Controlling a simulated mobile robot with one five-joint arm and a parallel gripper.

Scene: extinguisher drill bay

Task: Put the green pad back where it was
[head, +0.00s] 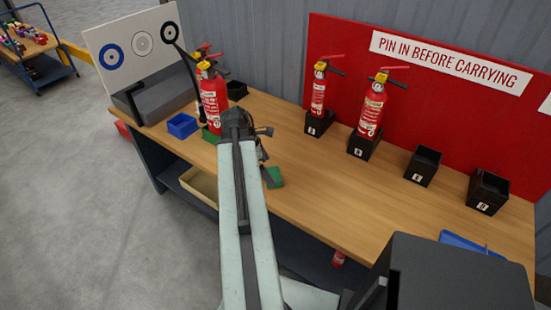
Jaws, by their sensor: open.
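A small green pad (275,178) lies on the wooden bench top (320,185), just right of my arm's end. My gripper (266,146) is open, beside and a little beyond the pad in the picture. I cannot tell whether a finger touches the pad; no grip on it shows. Another green patch (210,136) shows at the foot of the left red extinguisher (213,98), partly hidden by my arm.
Two extinguishers (318,90) (371,110) stand in black holders by the red board (440,110). Two black holders (423,166) (488,192) are empty. A blue bin (182,126) and a target board (135,45) are at left. The bench middle is clear.

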